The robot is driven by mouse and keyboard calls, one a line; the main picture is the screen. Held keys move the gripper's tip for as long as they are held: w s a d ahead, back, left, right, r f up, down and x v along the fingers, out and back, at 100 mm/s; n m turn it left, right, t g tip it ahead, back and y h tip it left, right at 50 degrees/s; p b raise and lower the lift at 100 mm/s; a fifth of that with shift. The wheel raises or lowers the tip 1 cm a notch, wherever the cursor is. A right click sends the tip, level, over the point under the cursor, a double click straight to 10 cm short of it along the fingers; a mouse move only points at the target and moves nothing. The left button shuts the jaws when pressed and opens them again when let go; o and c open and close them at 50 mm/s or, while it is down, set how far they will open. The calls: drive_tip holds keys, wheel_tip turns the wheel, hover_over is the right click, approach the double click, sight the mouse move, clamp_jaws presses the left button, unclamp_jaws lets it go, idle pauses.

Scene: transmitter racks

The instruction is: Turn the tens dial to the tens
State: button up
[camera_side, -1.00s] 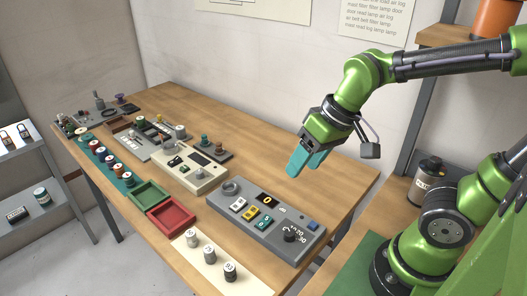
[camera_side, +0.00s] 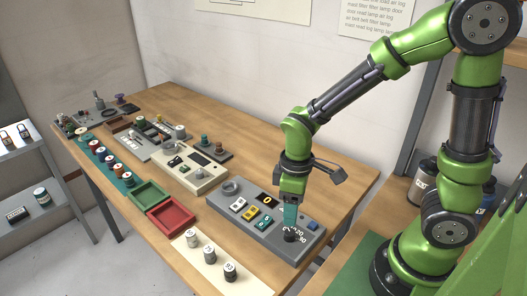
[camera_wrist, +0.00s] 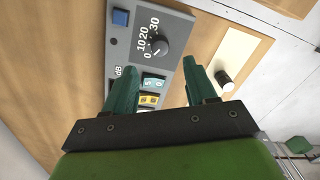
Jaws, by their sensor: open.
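The tens dial (camera_wrist: 161,46) is a black round knob on a grey panel unit (camera_side: 248,228). White marks 0, 10, 20 and 30 curve around it. It also shows in the side view (camera_side: 290,237), partly covered by my gripper. Which mark its pointer faces is too small to tell. My gripper (camera_wrist: 158,66) points down with its teal fingers apart and nothing between them. In the side view my gripper (camera_side: 290,227) is right over the dial. Whether the fingers touch the dial I cannot tell.
Red (camera_side: 171,214) and green trays stand left. The table behind the unit is clear.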

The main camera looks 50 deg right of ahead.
sight(290, 232)
wheel_tip(290, 232, down, 8)
drive_tip(key=shift+a+r, duration=0.15)
drive_tip(key=shift+r, duration=0.05)
drive_tip(key=shift+c, duration=0.3)
clamp_jaws()
